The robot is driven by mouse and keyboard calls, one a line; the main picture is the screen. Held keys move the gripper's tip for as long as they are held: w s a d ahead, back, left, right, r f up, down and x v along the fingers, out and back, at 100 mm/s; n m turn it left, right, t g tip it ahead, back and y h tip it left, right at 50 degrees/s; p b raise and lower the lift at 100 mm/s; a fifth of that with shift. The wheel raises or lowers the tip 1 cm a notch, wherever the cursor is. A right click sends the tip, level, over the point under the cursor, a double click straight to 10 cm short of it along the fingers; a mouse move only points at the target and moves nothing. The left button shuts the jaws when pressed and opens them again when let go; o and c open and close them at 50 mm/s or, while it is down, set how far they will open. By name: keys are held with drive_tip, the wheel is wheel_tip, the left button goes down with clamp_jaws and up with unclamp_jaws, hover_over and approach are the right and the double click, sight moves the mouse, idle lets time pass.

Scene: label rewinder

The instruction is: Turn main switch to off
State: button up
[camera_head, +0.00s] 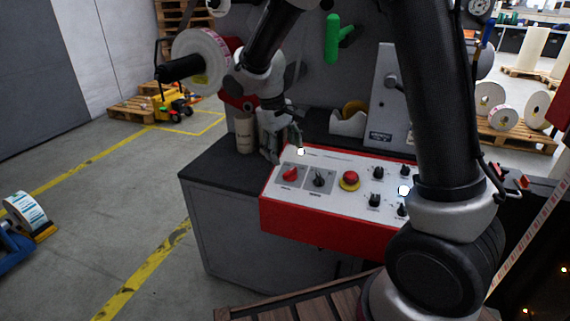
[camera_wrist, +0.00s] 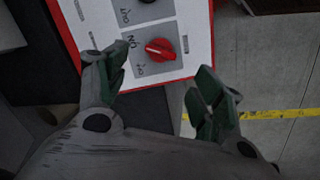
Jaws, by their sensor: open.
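The main switch looks to be the red rotary knob (camera_head: 290,174) at the left end of the white control panel (camera_head: 333,160). In the wrist view the red knob (camera_wrist: 160,48) sits on a grey plate with small lettering beside it. Its raised handle lies roughly across the picture; which mark it points to I cannot tell. My gripper (camera_head: 285,151) is just behind and above the panel's left end. In the wrist view my gripper (camera_wrist: 160,84) is open, its dark green fingertips apart and empty, with the knob beyond the gap between them.
A black knob (camera_head: 319,180), a red emergency button (camera_head: 349,179) on yellow and several more black knobs sit to the right on the panel. A cup (camera_head: 244,133) stands on the dark bench behind my gripper.

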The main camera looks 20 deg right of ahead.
sight(289, 170)
drive_tip(key=x, duration=0.8)
drive_tip(key=shift+c, duration=0.2)
drive_tip(key=c, duration=1)
